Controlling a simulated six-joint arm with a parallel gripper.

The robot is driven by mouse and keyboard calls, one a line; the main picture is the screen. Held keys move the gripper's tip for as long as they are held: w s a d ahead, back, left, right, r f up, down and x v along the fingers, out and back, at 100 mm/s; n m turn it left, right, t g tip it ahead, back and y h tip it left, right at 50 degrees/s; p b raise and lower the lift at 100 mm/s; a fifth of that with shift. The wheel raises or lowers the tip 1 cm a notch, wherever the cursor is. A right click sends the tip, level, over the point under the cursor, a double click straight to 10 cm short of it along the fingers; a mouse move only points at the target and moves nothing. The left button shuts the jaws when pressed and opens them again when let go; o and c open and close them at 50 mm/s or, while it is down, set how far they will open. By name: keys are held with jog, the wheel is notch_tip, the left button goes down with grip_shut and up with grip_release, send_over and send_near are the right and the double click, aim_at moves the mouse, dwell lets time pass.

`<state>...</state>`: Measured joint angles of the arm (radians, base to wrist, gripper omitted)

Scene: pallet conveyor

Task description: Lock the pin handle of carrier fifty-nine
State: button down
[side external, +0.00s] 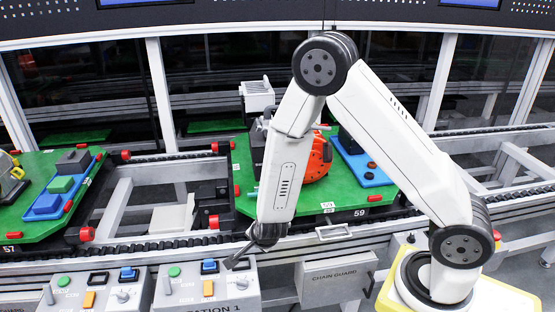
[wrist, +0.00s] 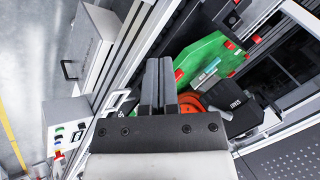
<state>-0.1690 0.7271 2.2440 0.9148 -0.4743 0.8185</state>
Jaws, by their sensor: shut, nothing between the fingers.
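Carrier fifty-nine is a green pallet (side external: 341,197) on the conveyor, labelled 59 on its front edge. It carries an orange and dark machine part (side external: 318,160) and a blue fixture (side external: 361,160). In the wrist view a green carrier (wrist: 200,52) lies beyond the fingers, with an orange part (wrist: 190,99) partly hidden behind them. I cannot make out which piece is the pin handle; my arm covers part of the carrier. My gripper (side external: 233,263) is shut and empty, low in front of the conveyor's front rail, above the Station 1 control box (side external: 185,292). It also shows in the wrist view (wrist: 160,62).
A second green carrier (side external: 30,226), labelled 57, stands at the left with blue and grey blocks. Another control box (side external: 105,292) stands beside Station 1's. A chain guard (side external: 337,280) hangs below the rail. A gap in the conveyor frame separates the carriers.

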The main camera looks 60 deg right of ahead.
jog(key=s+d+f+m+g+h, duration=0.2)
jog(key=s+d+f+m+h, duration=0.3)
jog(key=f+m, duration=0.3)
jog(key=s+d+f+m+g+h, duration=0.1)
jog(key=s+d+m+g+h, duration=0.1)
jog(key=s+m+h, duration=0.2)
jog(key=s+d+f+m+g+h, duration=0.1)
jog(key=s+d+m+g+h, duration=0.1)
jog(key=s, duration=0.5)
jog(key=shift+f+m+h, duration=0.25)
jog(key=shift+m+h, duration=0.65)
jog(key=shift+m, duration=0.2)
jog(key=shift+d, duration=0.2)
send_near(340, 239)
jog(key=shift+s+d, duration=1.55)
jog(key=shift+d, duration=0.35)
jog(key=shift+w+d+f, duration=0.25)
jog(key=shift+w+d, duration=0.4)
jog(key=shift+w, duration=0.05)
jog(key=shift+w+d+f, duration=0.3)
jog(key=shift+w+d, duration=0.35)
jog(key=shift+w, duration=0.05)
